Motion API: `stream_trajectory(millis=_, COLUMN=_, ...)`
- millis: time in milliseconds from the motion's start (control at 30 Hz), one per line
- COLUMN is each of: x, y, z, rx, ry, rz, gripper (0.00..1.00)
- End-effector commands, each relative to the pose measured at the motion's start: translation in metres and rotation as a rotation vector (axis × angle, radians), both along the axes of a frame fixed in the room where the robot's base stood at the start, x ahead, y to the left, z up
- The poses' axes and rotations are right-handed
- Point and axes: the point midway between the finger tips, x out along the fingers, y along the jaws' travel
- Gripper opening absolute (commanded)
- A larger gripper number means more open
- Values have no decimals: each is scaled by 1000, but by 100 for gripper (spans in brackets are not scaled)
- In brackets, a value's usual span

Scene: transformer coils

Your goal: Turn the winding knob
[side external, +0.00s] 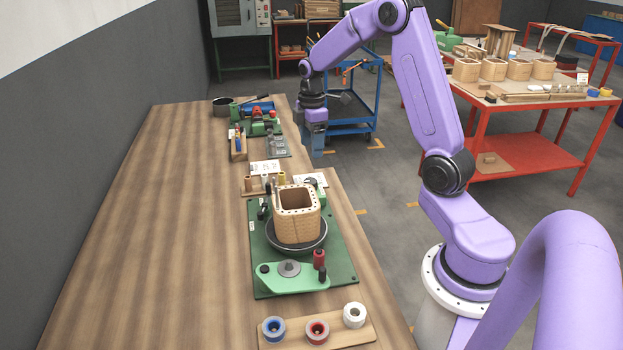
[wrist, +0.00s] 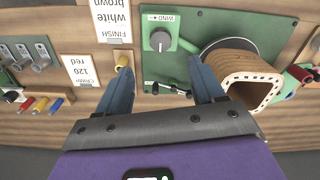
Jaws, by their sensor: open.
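The winding knob (wrist: 160,40) is a dark grey round knob with a pale pointer line, on a green plate beside a white "WIND" label (wrist: 160,18). In the side external view the knob (side external: 311,184) is small, behind the wound coil. My gripper (wrist: 159,66) is open and empty, its two blue-grey fingers spread to either side of the knob in the picture and not touching it. In the side external view my gripper (side external: 316,152) hangs near the bench's right edge, farther back than the knob. The square tan coil (side external: 297,216) sits on a round black turntable (side external: 297,249).
A green arm with a grey spool (side external: 290,268) and red-handled parts (side external: 319,260) stand in front of the coil. A wooden tray (side external: 350,335) holds blue, red and white spools. Cards and small tools lie behind. The bench's left side (side external: 150,230) is clear.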

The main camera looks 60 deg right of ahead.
Motion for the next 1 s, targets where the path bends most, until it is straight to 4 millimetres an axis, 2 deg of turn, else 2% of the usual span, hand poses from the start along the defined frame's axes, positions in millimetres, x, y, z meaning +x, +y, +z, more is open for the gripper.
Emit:
stream_trajectory(millis=200, x=-1, y=0, z=-43, rx=1, ry=5, rz=0, gripper=68)
stream_trajectory(millis=500, x=-1, y=0, z=-95, rx=1, ry=4, rz=0, gripper=68)
stream_trajectory(millis=700, x=0, y=1, z=-113, rx=0, ry=2, rz=1, gripper=68)
stream_trajectory(millis=1000, x=0, y=1, z=-118, rx=-1, ry=-1, rz=0, gripper=68)
